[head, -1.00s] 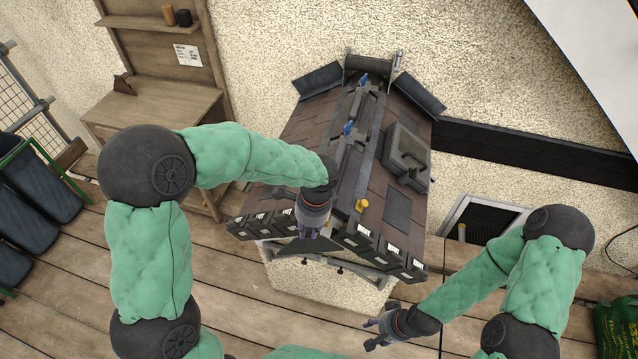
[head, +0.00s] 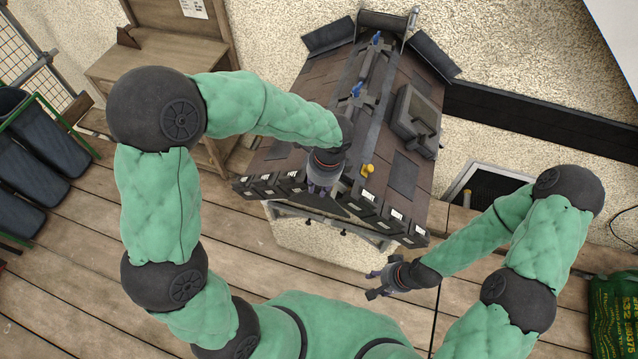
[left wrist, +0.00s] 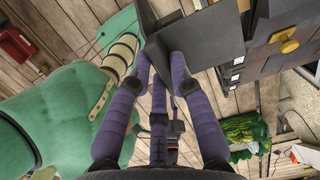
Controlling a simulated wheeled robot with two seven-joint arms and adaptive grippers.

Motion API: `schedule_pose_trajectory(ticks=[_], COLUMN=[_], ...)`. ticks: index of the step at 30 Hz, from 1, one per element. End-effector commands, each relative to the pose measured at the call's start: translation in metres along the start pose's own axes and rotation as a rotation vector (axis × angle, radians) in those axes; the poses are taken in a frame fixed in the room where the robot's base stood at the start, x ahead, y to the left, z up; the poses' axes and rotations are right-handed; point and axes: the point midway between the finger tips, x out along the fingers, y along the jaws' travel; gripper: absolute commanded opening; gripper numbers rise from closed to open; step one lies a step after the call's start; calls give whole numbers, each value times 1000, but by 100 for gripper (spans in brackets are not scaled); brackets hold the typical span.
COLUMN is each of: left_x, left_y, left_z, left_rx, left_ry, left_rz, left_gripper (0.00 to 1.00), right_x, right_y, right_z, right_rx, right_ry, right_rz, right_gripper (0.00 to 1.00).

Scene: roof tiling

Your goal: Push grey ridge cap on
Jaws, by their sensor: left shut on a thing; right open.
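My left gripper (head: 320,190) is over the front end of the small model roof (head: 285,125), left of the ridge line. In the left wrist view its purple fingers (left wrist: 160,65) are shut on a dark grey folded piece (left wrist: 205,35), which looks like the ridge cap. In the head view the gripper mostly hides this piece. The roof ridge (head: 350,130) runs away from me, with grey pieces and blue-handled clamps (head: 357,89) along it. My right gripper (head: 382,285) is open and empty, in front of the roof and to its right.
A yellow knob (head: 368,170) sits near the ridge's front end. A grey roof window box (head: 413,118) is on the right slope. White-labelled dark blocks (head: 367,198) line the front eave. A wooden bench (head: 150,70) stands at left. The deck boards in front are clear.

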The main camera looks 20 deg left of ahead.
Motion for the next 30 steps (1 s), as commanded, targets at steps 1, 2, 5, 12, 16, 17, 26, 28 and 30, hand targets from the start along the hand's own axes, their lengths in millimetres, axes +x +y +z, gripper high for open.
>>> schedule_pose_trajectory(ticks=[1,2,5,12,16,17,26,28,30], left_x=[6,8,15,31,39,38,35,36,36], left_y=[0,0,0,0,0,-3,-24,-27,-27], left_z=[-1,-1,-2,-4,-6,-5,-6,-5,-5], left_rx=[0,-1,-1,-1,-1,-1,-1,-1,-1], left_ry=[0,0,0,0,-1,0,0,0,0], left_rz=[0,0,0,0,0,0,-1,-1,-1], left_gripper=[0,0,0,0,0,0,0,0,0], right_x=[5,7,12,25,32,30,27,26,27], right_y=[2,2,4,9,12,11,10,10,10], right_z=[0,0,-1,-1,-2,-1,-1,-1,-1], right_rx=[0,0,0,0,0,0,0,0,0], right_ry=[0,0,0,0,1,0,1,1,1], right_rz=[0,0,0,0,0,0,0,0,0], right_gripper=[49,49,49,49,49,49,49,49,49])
